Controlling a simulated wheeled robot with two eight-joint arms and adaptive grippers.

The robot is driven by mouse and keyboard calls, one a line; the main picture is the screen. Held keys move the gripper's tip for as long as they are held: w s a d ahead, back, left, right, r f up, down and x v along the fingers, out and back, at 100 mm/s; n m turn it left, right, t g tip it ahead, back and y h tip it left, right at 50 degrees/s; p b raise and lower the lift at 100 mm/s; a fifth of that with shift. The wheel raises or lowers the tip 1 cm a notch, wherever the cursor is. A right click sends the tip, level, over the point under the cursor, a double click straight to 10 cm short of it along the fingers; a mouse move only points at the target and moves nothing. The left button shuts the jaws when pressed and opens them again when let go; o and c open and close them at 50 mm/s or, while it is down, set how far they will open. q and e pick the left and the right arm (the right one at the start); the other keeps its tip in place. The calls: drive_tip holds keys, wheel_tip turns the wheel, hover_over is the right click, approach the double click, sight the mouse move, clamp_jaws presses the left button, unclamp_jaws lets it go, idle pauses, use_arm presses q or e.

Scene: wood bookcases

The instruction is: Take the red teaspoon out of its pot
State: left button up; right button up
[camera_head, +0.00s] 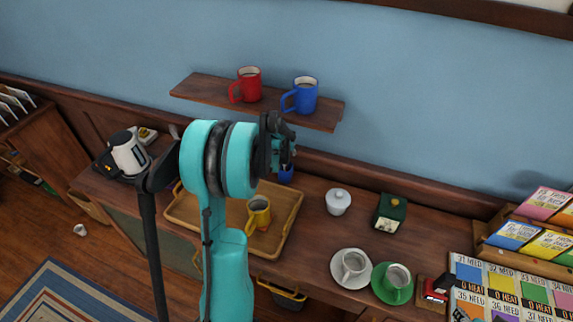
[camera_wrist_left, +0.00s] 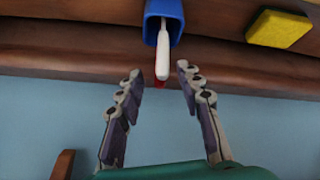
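My left gripper (camera_head: 276,143) is over the back of the sideboard; in the left wrist view (camera_wrist_left: 160,80) its two fingers are apart. A small blue pot (camera_head: 286,174) stands just below it, partly hidden by the gripper. The blue pot also shows at the top of the wrist view (camera_wrist_left: 156,32), with a whitish handle (camera_wrist_left: 165,52) sticking out of it towards the space between the fingertips. My right gripper is not in view.
A shelf (camera_head: 205,88) with a red mug (camera_head: 247,85) and a blue mug (camera_head: 303,97) hangs close above. A wooden tray (camera_head: 286,218) holds a yellow mug (camera_head: 258,212).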

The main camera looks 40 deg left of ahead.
use_arm(q)
clamp_jaws()
drive_tip(key=shift+r, duration=0.1)
